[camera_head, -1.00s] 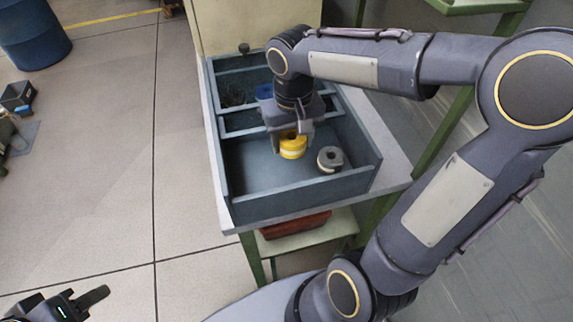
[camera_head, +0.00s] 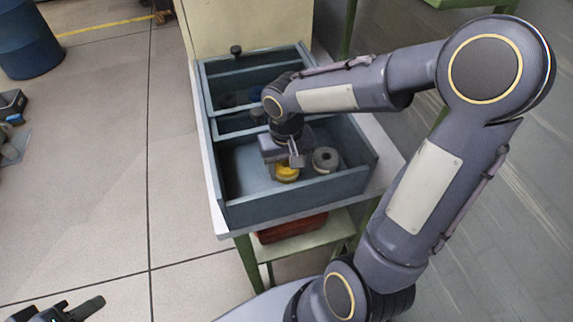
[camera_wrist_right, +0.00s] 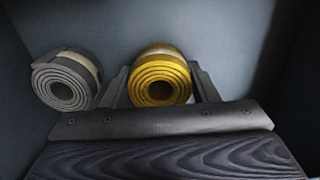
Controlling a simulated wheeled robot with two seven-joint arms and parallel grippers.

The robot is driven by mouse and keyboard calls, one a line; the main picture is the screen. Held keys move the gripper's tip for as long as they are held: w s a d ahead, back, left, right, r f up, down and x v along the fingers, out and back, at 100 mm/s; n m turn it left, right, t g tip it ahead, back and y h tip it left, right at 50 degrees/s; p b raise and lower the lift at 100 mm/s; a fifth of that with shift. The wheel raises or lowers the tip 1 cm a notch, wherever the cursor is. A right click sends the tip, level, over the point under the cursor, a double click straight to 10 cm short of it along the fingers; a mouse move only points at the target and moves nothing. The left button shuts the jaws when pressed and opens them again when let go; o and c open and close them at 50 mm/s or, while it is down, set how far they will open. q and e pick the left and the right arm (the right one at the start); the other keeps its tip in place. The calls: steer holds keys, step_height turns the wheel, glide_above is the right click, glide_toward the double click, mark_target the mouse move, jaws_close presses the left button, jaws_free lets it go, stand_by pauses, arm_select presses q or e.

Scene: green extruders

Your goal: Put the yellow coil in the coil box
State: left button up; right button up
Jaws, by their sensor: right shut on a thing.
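The yellow coil (camera_head: 287,173) is in the front compartment of the blue-grey coil box (camera_head: 300,205). My right gripper (camera_head: 285,160) is shut on it from above and partly hides it in the head view. In the right wrist view the yellow coil (camera_wrist_right: 160,80) sits between the two fingers, its spiral end facing the camera. I cannot tell whether it touches the compartment floor. A grey coil (camera_head: 326,160) lies beside it, apart from my gripper; it also shows in the right wrist view (camera_wrist_right: 65,82). My left gripper (camera_head: 80,310) is only partly in view at the bottom left, far from the box.
The box stands on a table with a pale top (camera_head: 213,200) and green legs. Box walls and dividers (camera_head: 245,122) surround the gripper closely. A dark knob (camera_head: 236,50) is at the back. A red container (camera_head: 290,228) is on the shelf below.

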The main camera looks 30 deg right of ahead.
steer(key=o, duration=1)
steer(key=shift+f, duration=0.1)
steer(key=shift+r+p, duration=0.3)
steer(key=shift+r, duration=0.05)
step_height(320, 180, up, 12)
steer(key=shift+f+p, duration=0.15)
steer(key=shift+p, duration=0.65)
steer(key=s+a+t+y+p, duration=0.1)
steer(key=s+t, duration=0.1)
steer(key=s, duration=0.2)
steer(key=s+a+r+t+y+p, duration=0.1)
steer(key=s+p, duration=0.1)
steer(key=s, duration=0.3)
steer(key=s+a+r+n+t+y+p, duration=0.1)
steer(key=s+t+p, duration=0.1)
steer(key=s, duration=0.2)
steer(key=shift+s+r+t+y, duration=0.2)
steer(key=shift+r+t+y, duration=0.1)
steer(key=shift+y, duration=0.1)
